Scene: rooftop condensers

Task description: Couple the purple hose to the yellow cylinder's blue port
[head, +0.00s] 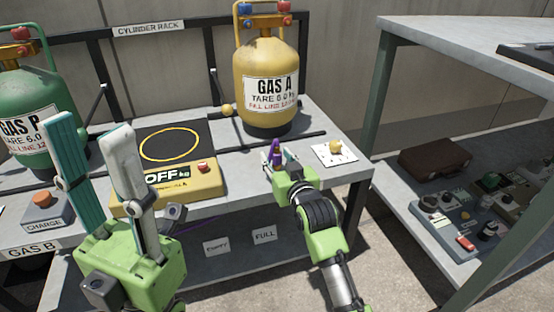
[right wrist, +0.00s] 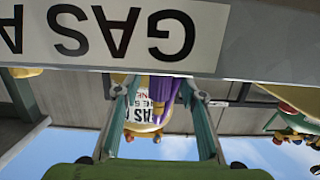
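The yellow cylinder (head: 268,58), labelled GAS A, stands upright on the rack shelf; it also shows upside down in the right wrist view (right wrist: 145,118). Its blue port (head: 245,9) is at the top left, beside a red one. The purple hose (head: 275,150) has its end upright at the shelf's front edge. My right gripper (head: 279,156) is around it. In the right wrist view the purple hose (right wrist: 184,92) lies between the fingers, close to one, with a gap to the other. My left gripper (head: 88,128) is open and empty, raised in front of the scale.
A yellow scale (head: 190,186) reading OFF stands left of the yellow cylinder. A green cylinder (head: 35,115) and a CHARGE button box (head: 45,210) are further left. A white plate with a yellow knob (head: 335,148) lies close right of my right gripper. A bench (head: 480,45) stands right.

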